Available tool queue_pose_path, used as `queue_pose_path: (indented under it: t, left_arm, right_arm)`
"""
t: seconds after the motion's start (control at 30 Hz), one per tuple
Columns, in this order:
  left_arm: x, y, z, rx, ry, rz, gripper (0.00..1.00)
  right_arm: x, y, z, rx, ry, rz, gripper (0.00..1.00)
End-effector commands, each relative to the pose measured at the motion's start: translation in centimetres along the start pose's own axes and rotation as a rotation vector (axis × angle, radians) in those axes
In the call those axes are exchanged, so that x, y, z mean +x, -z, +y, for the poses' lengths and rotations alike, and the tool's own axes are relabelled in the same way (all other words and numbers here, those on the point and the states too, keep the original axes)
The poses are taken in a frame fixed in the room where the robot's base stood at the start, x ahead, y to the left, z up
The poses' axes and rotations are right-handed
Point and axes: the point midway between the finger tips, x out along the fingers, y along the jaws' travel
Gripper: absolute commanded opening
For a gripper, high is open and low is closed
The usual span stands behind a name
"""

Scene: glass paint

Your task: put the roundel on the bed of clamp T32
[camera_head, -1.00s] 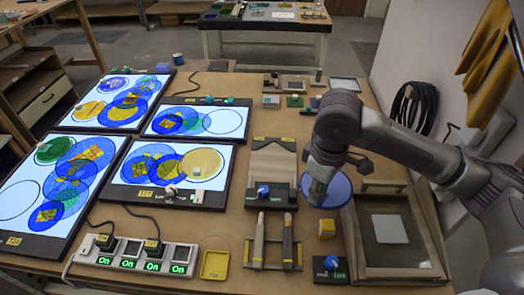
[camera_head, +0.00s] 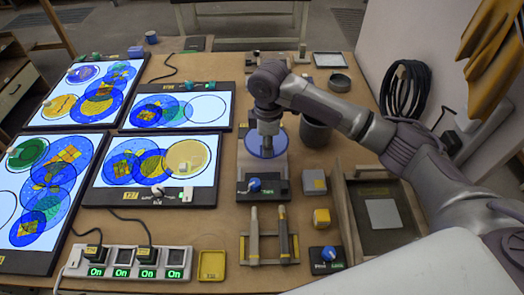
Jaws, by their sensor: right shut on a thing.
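The roundel (camera_head: 253,145) is a flat, see-through blue disc. My right gripper (camera_head: 268,143) points down and is shut on it, covering its middle. The disc lies level over the upper part of a clamp's pale grey-beige bed (camera_head: 269,169). I cannot tell whether it touches the bed or hangs just above it. The clamp has a dark front with a blue knob (camera_head: 254,184) and green lettering; I cannot read a T32 label on it. My right arm comes in from the right and hides the clamp's back end. My left gripper is not in view.
Lit panels with coloured discs (camera_head: 150,165) fill the left. A power strip (camera_head: 135,262), yellow tray (camera_head: 212,266) and two upright-lying bars (camera_head: 268,236) sit in front. A dark cup (camera_head: 316,134), grey block (camera_head: 314,182) and framed box (camera_head: 387,238) stand right of the clamp.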

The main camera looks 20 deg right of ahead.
Motion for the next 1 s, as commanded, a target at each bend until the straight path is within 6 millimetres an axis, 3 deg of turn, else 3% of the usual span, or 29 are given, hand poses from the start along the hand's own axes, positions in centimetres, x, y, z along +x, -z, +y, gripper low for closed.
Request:
queue_pose_path:
  t: [0.2, 0.5, 0.87, 0.9, 1.0]
  left_arm:
    - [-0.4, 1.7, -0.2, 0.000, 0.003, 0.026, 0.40]
    - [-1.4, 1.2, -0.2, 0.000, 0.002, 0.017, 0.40]
    - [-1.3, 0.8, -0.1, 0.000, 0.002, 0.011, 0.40]
    - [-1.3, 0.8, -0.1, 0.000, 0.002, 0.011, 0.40]
    - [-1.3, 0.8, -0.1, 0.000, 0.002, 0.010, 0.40]
  right_arm:
    - [1.1, 1.4, 0.9, 0.001, 0.000, 0.000, 0.00]
    - [4.8, 1.4, 0.9, 0.002, -0.001, -0.001, 0.00]
    - [5.3, 1.4, 0.9, 0.001, 0.000, 0.000, 0.00]
    - [5.4, 1.4, 0.9, 0.001, 0.000, -0.001, 0.24]
    - [5.3, 1.4, 0.9, 0.001, 0.000, -0.001, 0.40]
